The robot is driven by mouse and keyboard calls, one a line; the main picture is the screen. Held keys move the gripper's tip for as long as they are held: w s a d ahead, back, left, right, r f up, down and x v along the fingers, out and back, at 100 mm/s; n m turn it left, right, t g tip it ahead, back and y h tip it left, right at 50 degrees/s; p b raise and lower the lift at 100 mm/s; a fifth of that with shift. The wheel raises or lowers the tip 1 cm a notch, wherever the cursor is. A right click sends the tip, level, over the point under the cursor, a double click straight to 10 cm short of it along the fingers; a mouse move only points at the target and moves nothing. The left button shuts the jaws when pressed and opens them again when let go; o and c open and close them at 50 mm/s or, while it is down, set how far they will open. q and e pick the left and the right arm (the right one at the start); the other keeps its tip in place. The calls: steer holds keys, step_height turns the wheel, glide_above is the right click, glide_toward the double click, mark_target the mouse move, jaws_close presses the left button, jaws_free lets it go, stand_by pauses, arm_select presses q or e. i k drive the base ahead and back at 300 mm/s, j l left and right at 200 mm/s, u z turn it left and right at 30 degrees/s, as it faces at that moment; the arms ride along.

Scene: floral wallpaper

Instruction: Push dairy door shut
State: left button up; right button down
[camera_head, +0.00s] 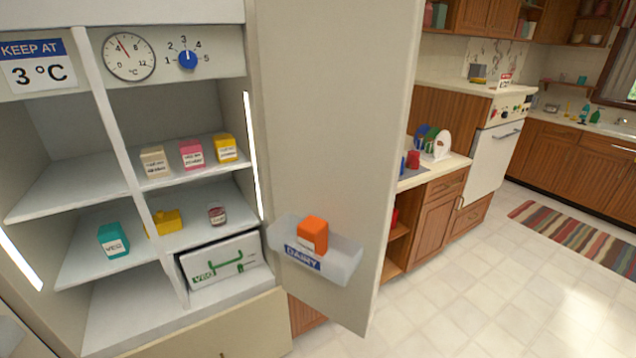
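The fridge door (335,130) stands wide open, swung out to the right of the fridge. A clear bin labelled DAIRY (345,262) is fixed low on its inner face. An orange carton (313,234) sits in that bin. The fridge interior (160,95) is open to view on the left. Neither of my grippers shows in the head view.
The fridge shelves (85,185) hold several small cartons and a jar (217,215). A white VEG drawer (222,262) sits low inside. Right of the door are a counter (440,172) with a dish rack, a stove (492,165) and clear tiled floor (470,290).

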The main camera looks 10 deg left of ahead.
mark_target(338, 77)
steer(key=i+l+u, duration=0.65)
steer(key=l+u, duration=0.25)
steer(key=i+l+u, duration=0.2)
steer(key=l+u, duration=0.25)
steer(key=i+l+u, duration=0.1)
steer(key=l+u, duration=0.4)
steer(key=l, duration=0.15)
steer(key=l+u, duration=0.45)
steer(key=l, duration=0.2)
steer(key=k+l+u, duration=0.15)
steer(key=l+u, duration=0.3)
steer(key=l, duration=0.15)
